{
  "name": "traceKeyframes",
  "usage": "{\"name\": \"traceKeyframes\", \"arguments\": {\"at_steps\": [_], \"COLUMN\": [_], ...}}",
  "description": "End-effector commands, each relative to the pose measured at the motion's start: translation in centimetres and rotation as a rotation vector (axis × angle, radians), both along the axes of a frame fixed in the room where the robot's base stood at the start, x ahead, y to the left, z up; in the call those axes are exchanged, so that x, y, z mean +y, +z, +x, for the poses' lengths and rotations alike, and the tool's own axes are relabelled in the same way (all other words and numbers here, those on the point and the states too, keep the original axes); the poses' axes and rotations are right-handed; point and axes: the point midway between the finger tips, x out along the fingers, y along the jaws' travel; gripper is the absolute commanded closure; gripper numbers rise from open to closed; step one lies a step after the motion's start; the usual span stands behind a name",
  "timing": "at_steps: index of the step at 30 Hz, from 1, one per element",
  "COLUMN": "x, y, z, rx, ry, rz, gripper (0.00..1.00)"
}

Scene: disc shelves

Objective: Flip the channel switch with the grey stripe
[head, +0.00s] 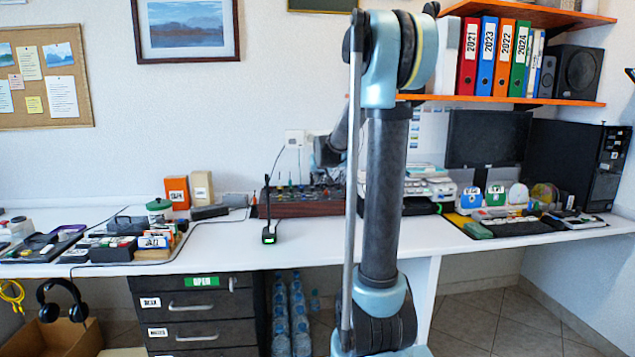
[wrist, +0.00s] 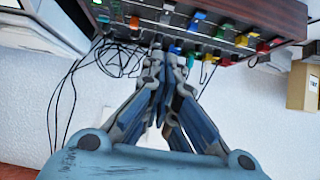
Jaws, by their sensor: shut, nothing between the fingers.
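A dark panel with a reddish-brown wooden edge (wrist: 285,15) spans the top of the wrist view. It carries rows of small coloured switches, among them an orange one (wrist: 134,22), a blue one (wrist: 198,15), a green one (wrist: 225,30) and a red one (wrist: 262,47). I cannot make out which switch has the grey stripe. My gripper (wrist: 166,52) is shut and empty. Its fingertips are at the panel's near row of switches in the picture; I cannot tell whether they touch one. In the head view the panel (head: 290,208) stands on the white desk, and my arm hides part of it.
Loose black cables (wrist: 75,75) hang beside the panel in the wrist view. Bare desk (head: 325,235) lies in front.

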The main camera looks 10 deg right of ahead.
Motion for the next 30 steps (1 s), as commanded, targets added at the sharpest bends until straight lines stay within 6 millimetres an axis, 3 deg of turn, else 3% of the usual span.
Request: {"name": "traceKeyframes", "arguments": {"at_steps": [22,30], "x": [0.0,0.0], "y": [-5.3,-8.4], "z": [7.0,7.2], "rx": [0.000,0.000], "ry": [-0.001,0.000], "rz": [0.001,0.000], "gripper": [1.00,1.00]}}
